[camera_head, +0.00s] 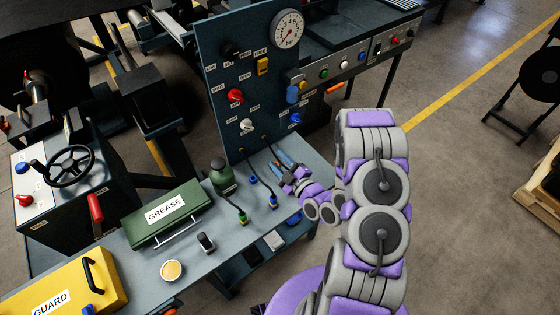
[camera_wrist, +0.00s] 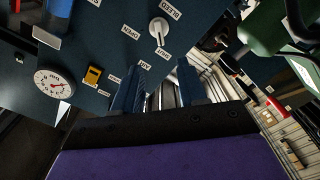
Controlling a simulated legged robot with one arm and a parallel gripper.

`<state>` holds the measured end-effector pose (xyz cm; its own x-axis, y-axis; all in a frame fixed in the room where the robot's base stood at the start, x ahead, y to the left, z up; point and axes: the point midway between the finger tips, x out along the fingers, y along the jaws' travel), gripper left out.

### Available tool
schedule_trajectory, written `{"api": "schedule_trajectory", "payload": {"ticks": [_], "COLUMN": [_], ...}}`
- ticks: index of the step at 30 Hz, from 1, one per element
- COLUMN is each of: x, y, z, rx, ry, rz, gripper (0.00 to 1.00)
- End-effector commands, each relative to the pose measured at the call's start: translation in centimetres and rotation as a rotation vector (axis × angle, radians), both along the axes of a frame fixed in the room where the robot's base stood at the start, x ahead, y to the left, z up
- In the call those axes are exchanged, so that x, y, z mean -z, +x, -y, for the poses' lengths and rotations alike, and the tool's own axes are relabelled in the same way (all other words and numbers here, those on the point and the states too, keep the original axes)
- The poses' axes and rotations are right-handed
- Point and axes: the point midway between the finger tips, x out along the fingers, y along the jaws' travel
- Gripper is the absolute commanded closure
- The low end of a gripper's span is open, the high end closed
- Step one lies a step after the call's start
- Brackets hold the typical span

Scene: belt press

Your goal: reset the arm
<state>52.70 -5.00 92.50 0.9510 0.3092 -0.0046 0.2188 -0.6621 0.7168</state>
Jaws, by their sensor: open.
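My purple and grey arm (camera_head: 375,190) reaches from the lower right of the head view over the workbench (camera_head: 215,245). My gripper (camera_head: 280,167) hangs over the bench's right part, in front of the blue-grey control panel (camera_head: 215,45). In the wrist view the two blue fingers of my gripper (camera_wrist: 158,85) stand apart with nothing between them. The panel fills the upper left of that view, with a white knob (camera_wrist: 158,28), a yellow switch (camera_wrist: 93,76) and a round gauge (camera_wrist: 54,84). I cannot tell the exact gap between fingertips and panel.
A green grease box (camera_head: 170,215), a green oil can (camera_head: 222,178), a small cup (camera_head: 172,270) and a yellow guard (camera_head: 65,290) are on the bench. Hoses with coloured ends (camera_head: 272,200) lie close to my gripper. Open floor (camera_head: 450,150) is at the right.

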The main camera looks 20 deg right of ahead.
Motion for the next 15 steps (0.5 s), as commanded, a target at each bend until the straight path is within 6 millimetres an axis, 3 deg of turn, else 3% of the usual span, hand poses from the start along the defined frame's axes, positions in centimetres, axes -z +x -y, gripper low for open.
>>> {"api": "schedule_trajectory", "payload": {"ticks": [15], "x": [0.07], "y": [0.62], "z": [-0.08], "rx": [-0.022], "ry": [-0.037], "rz": [-0.052], "gripper": [0.58]}}
